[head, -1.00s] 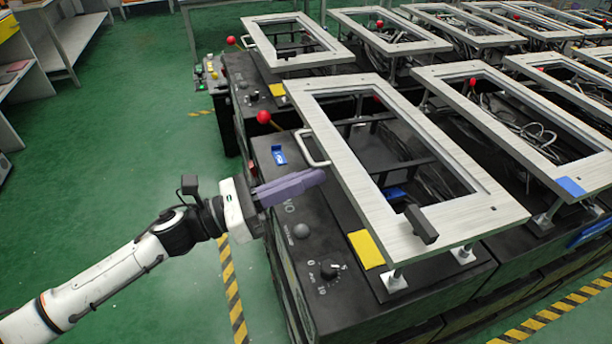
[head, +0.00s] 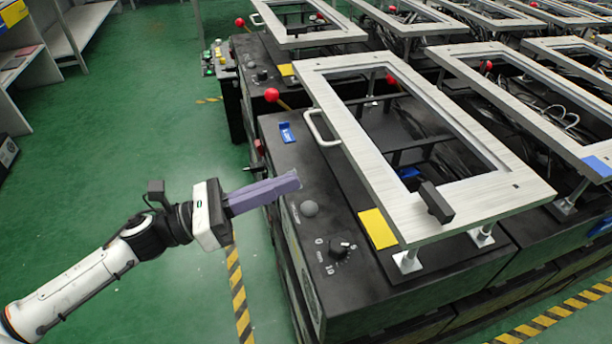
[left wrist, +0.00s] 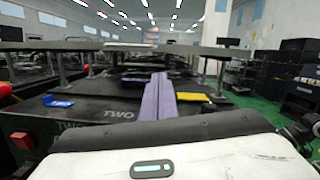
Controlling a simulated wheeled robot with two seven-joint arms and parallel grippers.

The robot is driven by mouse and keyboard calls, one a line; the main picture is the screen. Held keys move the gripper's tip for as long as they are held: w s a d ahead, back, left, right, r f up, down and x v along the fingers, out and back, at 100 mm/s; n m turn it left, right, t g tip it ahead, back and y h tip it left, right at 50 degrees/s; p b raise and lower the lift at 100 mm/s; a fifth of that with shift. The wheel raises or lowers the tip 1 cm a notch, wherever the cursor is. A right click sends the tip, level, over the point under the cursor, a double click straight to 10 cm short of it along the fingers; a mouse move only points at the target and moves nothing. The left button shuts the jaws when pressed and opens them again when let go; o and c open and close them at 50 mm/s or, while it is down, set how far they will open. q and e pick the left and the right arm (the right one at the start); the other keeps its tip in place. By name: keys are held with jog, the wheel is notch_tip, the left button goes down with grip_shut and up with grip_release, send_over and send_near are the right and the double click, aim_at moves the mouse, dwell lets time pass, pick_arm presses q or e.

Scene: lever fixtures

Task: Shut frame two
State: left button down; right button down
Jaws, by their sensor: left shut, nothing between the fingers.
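Frame two is the light metal frame (head: 345,100) on the nearest black fixture (head: 290,235). It stands raised on short posts above the fixture top and has a white handle (head: 318,128) on its left side. The word TWO shows on the fixture in the left wrist view (left wrist: 118,115). My left gripper (head: 298,181), with purple fingers, is shut and empty. It is over the left edge of the fixture top, below the handle in the head view and apart from it. In the left wrist view the fingers (left wrist: 158,97) point toward the gap under the frame. My right gripper is not in view.
A red ball lever (head: 271,95) stands at the fixture's far left corner. A dial (head: 340,247), a yellow plate (head: 377,228) and a blue clip (head: 287,132) are on the top. More framed fixtures stand behind and to the right.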

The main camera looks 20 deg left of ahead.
pick_arm(q)
jog(key=shift+v, duration=1.85)
